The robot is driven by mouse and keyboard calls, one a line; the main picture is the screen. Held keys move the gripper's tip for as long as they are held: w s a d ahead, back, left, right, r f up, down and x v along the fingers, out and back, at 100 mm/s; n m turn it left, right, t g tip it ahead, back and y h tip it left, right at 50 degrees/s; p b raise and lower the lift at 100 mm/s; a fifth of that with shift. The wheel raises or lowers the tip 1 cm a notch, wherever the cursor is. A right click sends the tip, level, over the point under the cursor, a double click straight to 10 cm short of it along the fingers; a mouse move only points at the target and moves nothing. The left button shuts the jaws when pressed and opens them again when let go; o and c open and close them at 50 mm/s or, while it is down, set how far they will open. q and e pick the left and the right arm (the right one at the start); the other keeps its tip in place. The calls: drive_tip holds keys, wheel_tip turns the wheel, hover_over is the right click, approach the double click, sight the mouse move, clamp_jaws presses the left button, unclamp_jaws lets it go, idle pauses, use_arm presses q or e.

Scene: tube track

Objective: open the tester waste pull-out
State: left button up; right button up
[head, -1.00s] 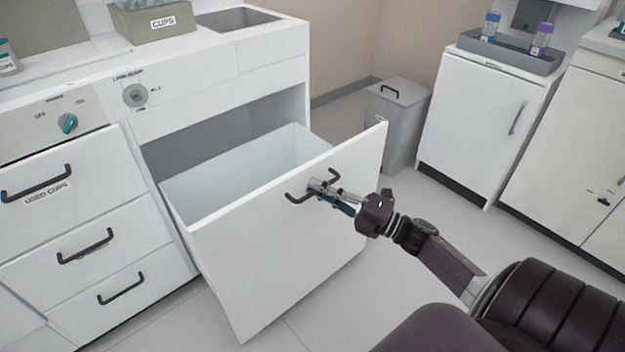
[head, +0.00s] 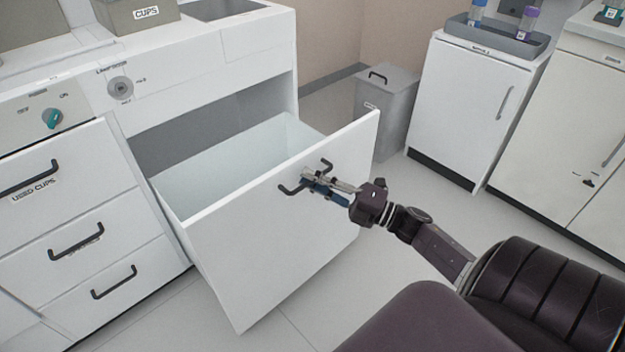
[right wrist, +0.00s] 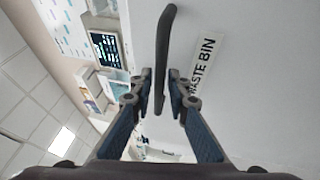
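The waste pull-out (head: 275,240) is a deep white drawer standing far out of the white cabinet, its pale inside showing from above. Its black bar handle (head: 290,191) is on the front panel. In the right wrist view the handle (right wrist: 162,50) runs between my fingers, beside a label reading WASTE BIN (right wrist: 203,66). My right gripper (head: 308,178) is at the handle. In the right wrist view its fingertips (right wrist: 161,80) stand apart on either side of the bar, with narrow gaps that look clear of it. My left gripper is not in view.
Closed drawers (head: 75,242), one labelled USED CUPS, stand left of the pull-out. A grey lidded bin (head: 388,115) stands behind its right corner. A white cabinet (head: 465,110) with a grey tray on top is at the right. Floor is clear before the pull-out.

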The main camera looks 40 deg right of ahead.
drive_tip(key=v, duration=1.2)
drive_tip(key=shift+w+f, duration=0.1)
drive_tip(key=shift+w, duration=0.05)
